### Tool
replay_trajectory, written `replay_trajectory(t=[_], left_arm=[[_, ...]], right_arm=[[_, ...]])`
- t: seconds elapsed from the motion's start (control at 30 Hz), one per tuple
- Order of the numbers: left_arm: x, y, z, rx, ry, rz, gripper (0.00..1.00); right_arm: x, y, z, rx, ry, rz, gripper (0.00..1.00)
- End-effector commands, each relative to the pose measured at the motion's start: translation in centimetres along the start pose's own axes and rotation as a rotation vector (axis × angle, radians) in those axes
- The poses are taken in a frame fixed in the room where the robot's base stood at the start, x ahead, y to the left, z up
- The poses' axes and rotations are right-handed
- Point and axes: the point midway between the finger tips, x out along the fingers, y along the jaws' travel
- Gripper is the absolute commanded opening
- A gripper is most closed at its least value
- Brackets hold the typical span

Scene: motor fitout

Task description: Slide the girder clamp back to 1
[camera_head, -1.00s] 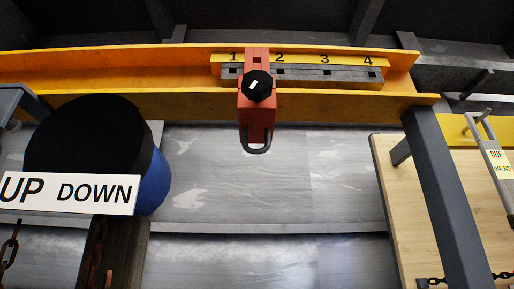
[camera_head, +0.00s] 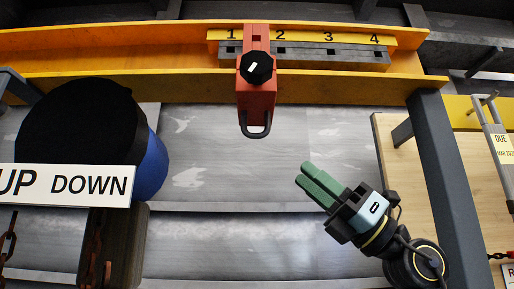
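The red girder clamp (camera_head: 257,100) hangs on the yellow girder (camera_head: 130,42), between the marks 1 and 2 on the number strip (camera_head: 300,38). It has a black knob with a white mark (camera_head: 256,68) on its front and a dark loop (camera_head: 255,130) at its bottom. My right gripper (camera_head: 309,175) is below and to the right of the clamp, apart from it, pointing up and left. Its green fingers lie close together with nothing between them. My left gripper is not in view.
A black and blue drum (camera_head: 85,125) with an UP DOWN sign (camera_head: 65,185) stands at the left. A grey post (camera_head: 445,180) and a wooden board (camera_head: 400,165) are at the right. The space under the clamp is free.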

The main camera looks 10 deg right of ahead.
Motion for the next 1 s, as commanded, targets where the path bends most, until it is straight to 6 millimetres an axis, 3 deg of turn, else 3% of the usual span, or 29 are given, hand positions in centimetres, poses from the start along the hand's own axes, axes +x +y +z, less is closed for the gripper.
replay_trajectory(t=[0.6, 0.8, 1.0], left_arm=[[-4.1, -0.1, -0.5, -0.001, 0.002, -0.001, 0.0], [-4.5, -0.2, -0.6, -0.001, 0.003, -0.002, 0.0], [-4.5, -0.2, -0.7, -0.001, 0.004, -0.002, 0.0]], right_arm=[[11.4, 0.1, 0.2, 0.006, -0.003, 0.003, 0.33], [12.8, 0.0, 0.1, 0.004, -0.003, 0.001, 0.33], [13.0, 0.0, 0.0, 0.003, -0.003, 0.0, 0.33]])
